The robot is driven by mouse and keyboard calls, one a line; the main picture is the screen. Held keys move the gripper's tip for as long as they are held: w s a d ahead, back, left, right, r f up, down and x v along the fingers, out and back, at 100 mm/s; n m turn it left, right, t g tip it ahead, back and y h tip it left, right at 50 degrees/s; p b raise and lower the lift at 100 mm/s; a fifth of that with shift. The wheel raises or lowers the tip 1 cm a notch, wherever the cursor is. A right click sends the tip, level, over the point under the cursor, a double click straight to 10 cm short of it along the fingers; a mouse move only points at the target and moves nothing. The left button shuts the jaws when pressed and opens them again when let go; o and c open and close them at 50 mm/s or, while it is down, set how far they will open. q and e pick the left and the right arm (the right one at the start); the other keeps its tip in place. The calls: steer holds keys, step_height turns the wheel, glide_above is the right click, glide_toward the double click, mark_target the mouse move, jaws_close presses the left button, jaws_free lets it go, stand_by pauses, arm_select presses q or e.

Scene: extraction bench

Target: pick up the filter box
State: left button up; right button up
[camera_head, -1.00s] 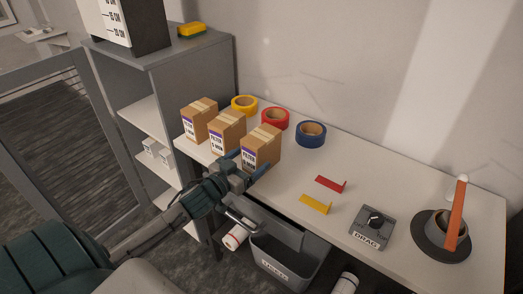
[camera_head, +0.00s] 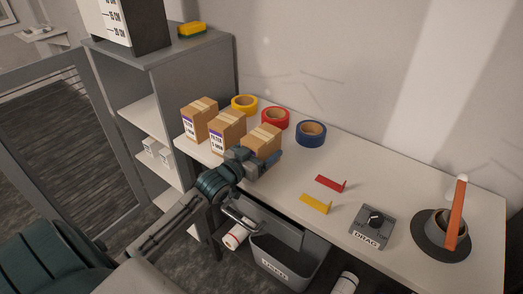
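Three brown filter boxes with white labels stand in a row on the white bench: the left box (camera_head: 200,118), the middle box (camera_head: 228,131) and the right box (camera_head: 262,139). My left gripper (camera_head: 256,160) is at the front of the right box and covers its label and lower front. One blue finger shows along the right side of that box; the other is mostly hidden near its left side. I cannot tell whether the fingers press on the box. The box stands upright. My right gripper is not in view.
Yellow (camera_head: 244,104), red (camera_head: 275,118) and blue (camera_head: 311,133) tape rolls lie behind the boxes. Red (camera_head: 331,184) and yellow (camera_head: 316,204) brackets, a grey dial box (camera_head: 371,227) and a dark round stand (camera_head: 441,236) lie to the right. A grey bin (camera_head: 283,258) is below the front edge.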

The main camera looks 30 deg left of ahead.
arm_select(q)
steer(key=c, duration=1.2)
